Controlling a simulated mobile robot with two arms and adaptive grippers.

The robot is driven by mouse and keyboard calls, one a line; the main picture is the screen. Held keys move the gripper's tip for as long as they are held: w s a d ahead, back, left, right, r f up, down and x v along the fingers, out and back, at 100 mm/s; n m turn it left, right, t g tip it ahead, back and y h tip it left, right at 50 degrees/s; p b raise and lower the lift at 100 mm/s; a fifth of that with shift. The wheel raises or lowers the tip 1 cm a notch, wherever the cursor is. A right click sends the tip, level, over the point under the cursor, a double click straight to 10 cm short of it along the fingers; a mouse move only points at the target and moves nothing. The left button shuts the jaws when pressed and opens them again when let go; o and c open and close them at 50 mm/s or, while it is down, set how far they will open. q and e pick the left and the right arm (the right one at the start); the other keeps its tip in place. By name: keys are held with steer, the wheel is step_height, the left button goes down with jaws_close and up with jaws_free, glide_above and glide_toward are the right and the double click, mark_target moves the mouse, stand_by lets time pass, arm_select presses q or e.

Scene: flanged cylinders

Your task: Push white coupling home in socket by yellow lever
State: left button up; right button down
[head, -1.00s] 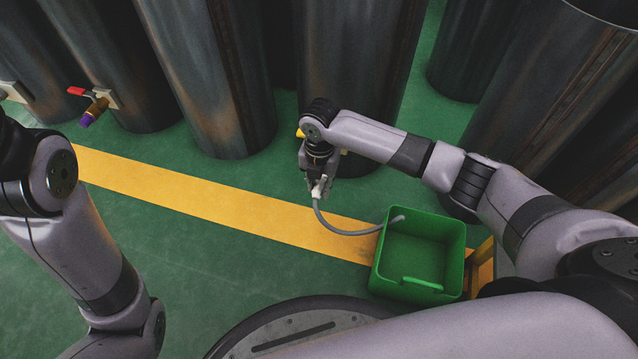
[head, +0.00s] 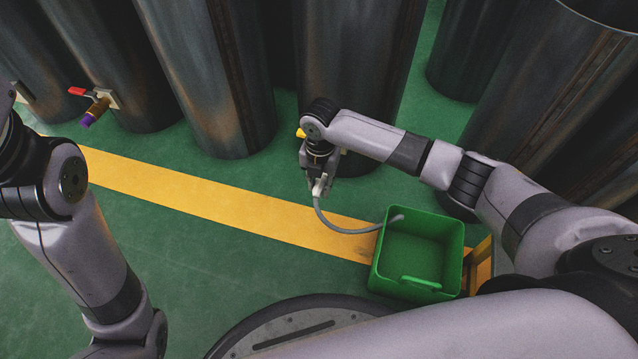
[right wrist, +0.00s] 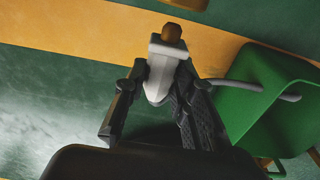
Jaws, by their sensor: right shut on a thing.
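My right gripper (head: 319,184) is shut on the white coupling (right wrist: 161,72). In the right wrist view the white body sits between the two fingers, with a brass-brown tip (right wrist: 173,32) beyond it. The coupling shows only as a small pale patch in the head view. A grey hose (head: 335,229) runs from it to the green bin. The yellow lever (head: 300,132) shows just behind my right wrist, at the cylinder. The socket by it is hidden behind my arm in the head view; I cannot tell whether the coupling touches it. My left gripper is out of view.
The green bin (head: 453,262) stands at the lower right. A valve with a red lever (head: 77,91) and a purple end (head: 88,120) sits on a cylinder at left. Large dark cylinders line the back. The green floor with its yellow stripe (head: 180,197) is clear at centre left.

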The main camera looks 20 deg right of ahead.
steer(key=shift+w+d, duration=0.3)
steer(key=shift+w, duration=0.15)
steer(key=shift+w+d, duration=0.45)
steer(key=shift+w, duration=0.25)
stand_by(0.4)
steer(key=c, duration=1.2)
jaws_free()
steer(key=shift+c, duration=0.2)
